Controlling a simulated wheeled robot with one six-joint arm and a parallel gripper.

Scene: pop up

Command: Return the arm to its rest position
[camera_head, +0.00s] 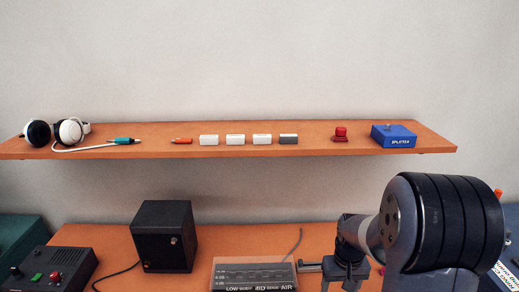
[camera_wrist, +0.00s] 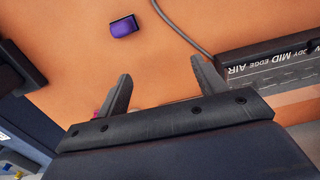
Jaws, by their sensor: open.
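My gripper (camera_head: 325,270) is low over the orange desk, right of the clear-lidded box with slider panel. In the wrist view, its two dark fingers (camera_wrist: 163,85) stand wide apart with bare orange desk between them. Nothing is held. My arm's thick dark joint fills the lower right of the head view and hides the desk behind it.
The slider box (camera_head: 253,284) and its grey cable lie close beside my gripper. A purple block (camera_wrist: 125,26) lies on the desk. A black speaker (camera_head: 163,236) and button box (camera_head: 55,270) stand left. A shelf (camera_head: 330,150) with headphones and small parts runs above.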

